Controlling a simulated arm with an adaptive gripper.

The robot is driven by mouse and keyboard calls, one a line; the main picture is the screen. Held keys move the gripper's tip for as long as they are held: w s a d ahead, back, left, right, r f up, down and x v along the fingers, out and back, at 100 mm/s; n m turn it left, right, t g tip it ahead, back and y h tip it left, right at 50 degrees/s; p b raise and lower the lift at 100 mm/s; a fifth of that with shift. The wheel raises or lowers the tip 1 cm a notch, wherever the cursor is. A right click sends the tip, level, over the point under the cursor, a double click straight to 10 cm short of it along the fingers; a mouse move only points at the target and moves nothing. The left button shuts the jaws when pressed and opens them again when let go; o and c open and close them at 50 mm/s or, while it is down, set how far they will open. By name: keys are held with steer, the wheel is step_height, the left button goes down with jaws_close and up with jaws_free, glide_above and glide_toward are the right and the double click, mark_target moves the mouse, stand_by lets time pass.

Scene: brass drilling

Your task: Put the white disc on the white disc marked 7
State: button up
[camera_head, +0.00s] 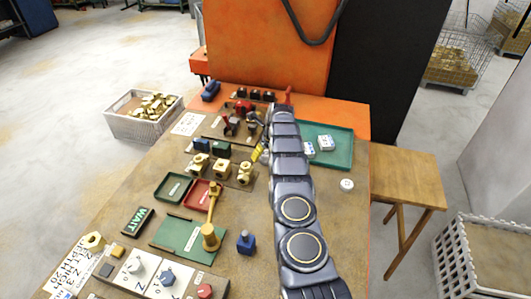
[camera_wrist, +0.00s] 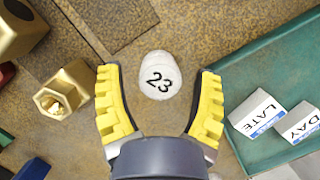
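A white disc marked 23 (camera_wrist: 160,80) lies on the brown table top in the wrist view. A pale rounded edge shows just beyond its face; I cannot tell if that is its own side or another disc beneath. My gripper (camera_wrist: 157,73) is open, with its yellow fingers on either side of the disc and visible gaps to both. In the head view my gripper (camera_head: 259,151) is mostly hidden by my arm, and the 23 disc is hidden there. Another white disc (camera_head: 347,184) lies on the table right of my arm; its mark is too small to read.
A green tray (camera_wrist: 245,75) with white LATE (camera_wrist: 258,112) and DAY (camera_wrist: 300,122) blocks stands close right of my gripper. A brass nut (camera_wrist: 62,92) and other brass parts are close on the left. The table's right side around the other disc is clear.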

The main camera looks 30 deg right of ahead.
steer(key=shift+r, duration=0.1)
steer(key=v, duration=1.2)
steer(key=s+a+r+n+g+y, duration=0.1)
steer(key=s+a+r+n, duration=0.75)
steer(key=a, duration=0.25)
steer(key=s+a+r+n+g+y, duration=0.1)
steer(key=s+a+r+n, duration=0.6)
steer(key=a+n, duration=0.3)
steer(key=s+a+n+g+h, duration=0.2)
steer(key=s+n, duration=1.4)
steer(key=s, duration=1.2)
steer(key=shift+s+a+r+g, duration=0.2)
steer(key=shift+a+r+g, duration=0.25)
steer(key=shift+a, duration=0.65)
